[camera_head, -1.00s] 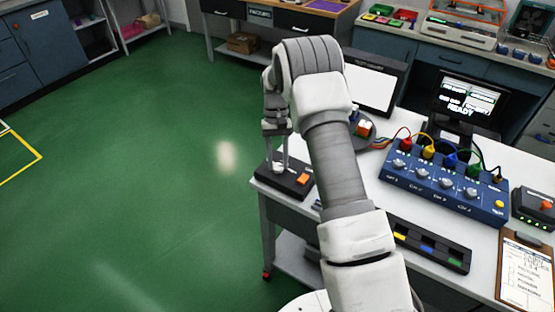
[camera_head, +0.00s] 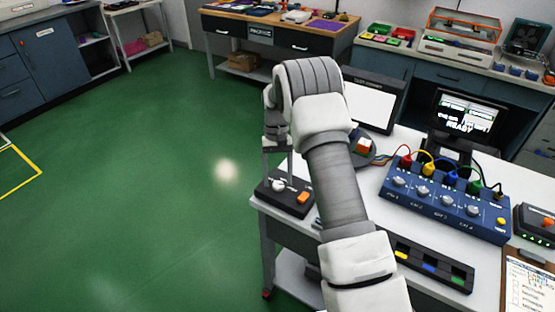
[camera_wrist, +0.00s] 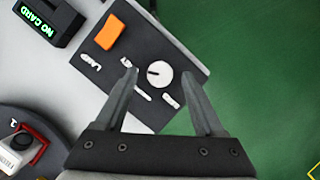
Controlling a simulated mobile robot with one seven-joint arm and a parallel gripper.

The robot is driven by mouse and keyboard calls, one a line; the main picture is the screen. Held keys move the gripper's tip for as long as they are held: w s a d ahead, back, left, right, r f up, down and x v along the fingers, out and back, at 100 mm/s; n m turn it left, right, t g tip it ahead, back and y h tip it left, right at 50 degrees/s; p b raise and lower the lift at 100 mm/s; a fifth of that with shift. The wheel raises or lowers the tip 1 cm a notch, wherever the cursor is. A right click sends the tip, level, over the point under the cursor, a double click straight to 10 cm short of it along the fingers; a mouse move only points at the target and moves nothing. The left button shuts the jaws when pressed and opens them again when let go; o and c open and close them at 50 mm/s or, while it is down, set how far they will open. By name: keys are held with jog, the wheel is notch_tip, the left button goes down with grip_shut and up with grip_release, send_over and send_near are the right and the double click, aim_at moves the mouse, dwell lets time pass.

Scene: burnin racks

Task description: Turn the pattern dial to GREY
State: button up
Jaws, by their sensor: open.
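The pattern dial (camera_wrist: 159,74) is a white round knob with a short dark mark on its face, set on a dark control box (camera_wrist: 176,38). The dial also shows in the head view (camera_head: 278,186) near the table's left corner. My gripper (camera_wrist: 160,73) is open, with one finger on each side of the dial and gaps between. I cannot tell how far above the box the fingertips are. White labels lie around the dial, partly hidden by the fingers and too small to read surely. An orange rocker switch (camera_wrist: 109,33) sits on the same box beside a label like LAMP.
A small black display reading NO CARD (camera_wrist: 47,22) stands beside the box. A round dark turntable (camera_wrist: 40,125) holds a red and white part. A blue panel (camera_head: 445,203) with several knobs and coloured cables is further right. Green floor lies left of the table.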

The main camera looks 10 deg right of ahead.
jog(key=p+v, duration=0.1)
jog(key=v, duration=1.6)
jog(key=shift+p, duration=0.3)
jog(key=shift+a, duration=0.1)
